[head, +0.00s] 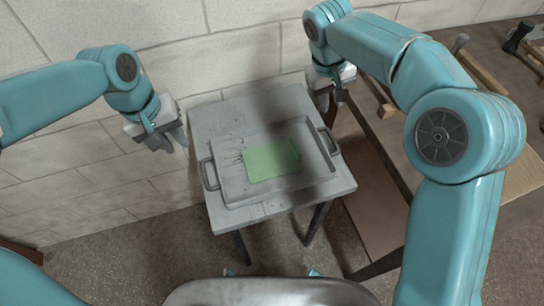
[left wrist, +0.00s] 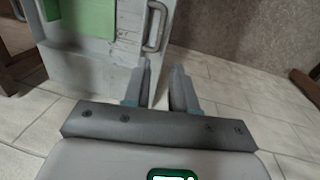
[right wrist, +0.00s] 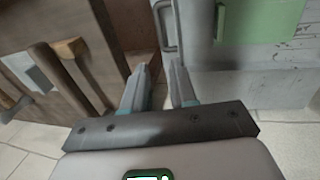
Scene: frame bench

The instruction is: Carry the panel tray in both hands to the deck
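The grey panel tray (head: 238,187) lies flat on a small grey table (head: 205,118). A green panel (head: 271,160) lies in it. The tray has a handle at its left end (head: 209,174) and one at its right end (head: 328,140). My left gripper (head: 168,142) is open and empty, above and to the left of the left handle. That handle shows in the left wrist view (left wrist: 155,27), beyond the fingers. My right gripper (head: 331,99) is open and empty, above and behind the right handle, which shows in the right wrist view (right wrist: 165,27).
A wooden bench (head: 395,135) with hammers (head: 459,44) and other wooden-handled tools stands to the right, close to the table. A block wall (head: 245,62) runs behind. Open floor (head: 285,245) lies in front of the table.

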